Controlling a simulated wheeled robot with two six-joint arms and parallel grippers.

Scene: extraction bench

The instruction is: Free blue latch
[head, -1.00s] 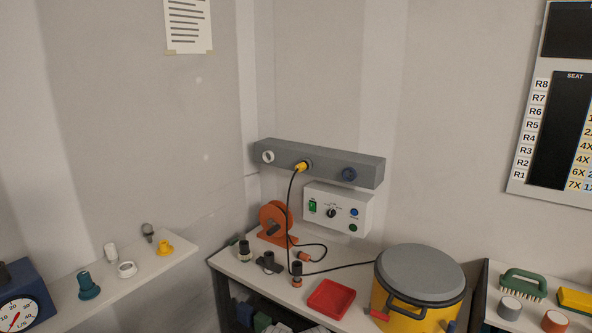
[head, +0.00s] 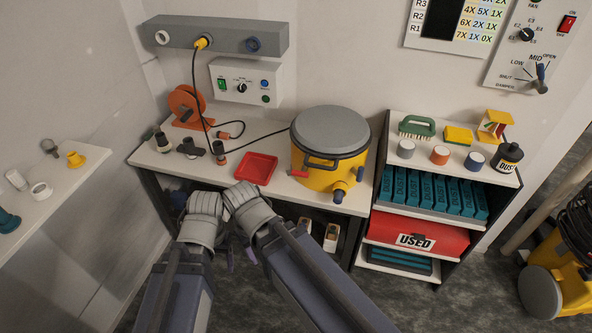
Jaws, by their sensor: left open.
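The yellow drum (head: 312,180) with a grey lid (head: 331,128) stands on the white bench. A blue latch (head: 360,173) shows at the right of its front, and a red latch (head: 299,173) at the left. A yellow spout (head: 340,188) with a dark end sticks out low at the front. My left gripper (head: 240,257) shows only as small purple finger parts, apart and empty, below the bench front and well left of the blue latch. My forearms hide most of it. My right gripper is not visible.
A red tray (head: 256,168) lies left of the drum, and a black cable runs behind it. An orange reel (head: 187,104) and dark fittings stand farther left. A shelf unit (head: 450,172) with teal boxes is close on the drum's right.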

